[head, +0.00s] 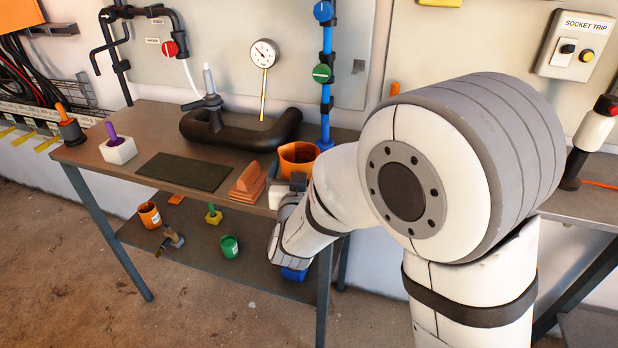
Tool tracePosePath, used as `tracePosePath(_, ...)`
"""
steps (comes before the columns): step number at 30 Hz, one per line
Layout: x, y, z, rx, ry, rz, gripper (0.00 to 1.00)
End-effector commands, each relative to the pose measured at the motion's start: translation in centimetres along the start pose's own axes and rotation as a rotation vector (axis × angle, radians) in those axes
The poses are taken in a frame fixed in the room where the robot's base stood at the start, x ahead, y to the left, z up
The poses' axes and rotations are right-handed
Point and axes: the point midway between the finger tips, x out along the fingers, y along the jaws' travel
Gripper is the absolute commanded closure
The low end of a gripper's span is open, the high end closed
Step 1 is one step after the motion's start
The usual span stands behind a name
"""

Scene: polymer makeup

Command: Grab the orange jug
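An orange jug (298,153) stands upright near the right end of the brown table top. Its dark opening faces up, and my arm hides part of its lower right side. My gripper (290,184) is just in front of the jug, at the table's front edge. The wrist and arm link cover much of the gripper, so I cannot see whether its fingers touch the jug or how far apart they are. A smaller orange cup (149,215) with a white label stands on the lower shelf at the left.
Orange wedge-shaped pieces (248,182) stand just left of the jug. A dark mat (184,171) lies further left. A thick black pipe (241,131) is behind, with a blue upright pipe (326,100) behind the jug. A green cup (229,246) is on the lower shelf (195,255).

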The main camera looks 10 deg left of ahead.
Motion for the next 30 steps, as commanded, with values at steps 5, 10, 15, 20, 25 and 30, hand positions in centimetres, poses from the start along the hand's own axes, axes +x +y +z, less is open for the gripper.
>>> tracePosePath(5, -0.02, -0.03, 0.0, 0.0, 0.0, -0.001, 0.03)
tracePosePath(10, -0.05, -0.05, 0.0, 0.0, 0.0, -0.001, 0.17)
tracePosePath(15, -0.06, -0.07, 0.0, 0.0, 0.0, -0.001, 0.31)
tracePosePath(20, -0.08, -0.09, 0.0, 0.0, 0.0, -0.002, 0.44)
tracePosePath(25, -0.08, -0.12, -0.02, 0.0, 0.0, -0.002, 0.53)
tracePosePath(30, -0.09, -0.14, -0.19, 0.001, 0.001, -0.002, 0.53)
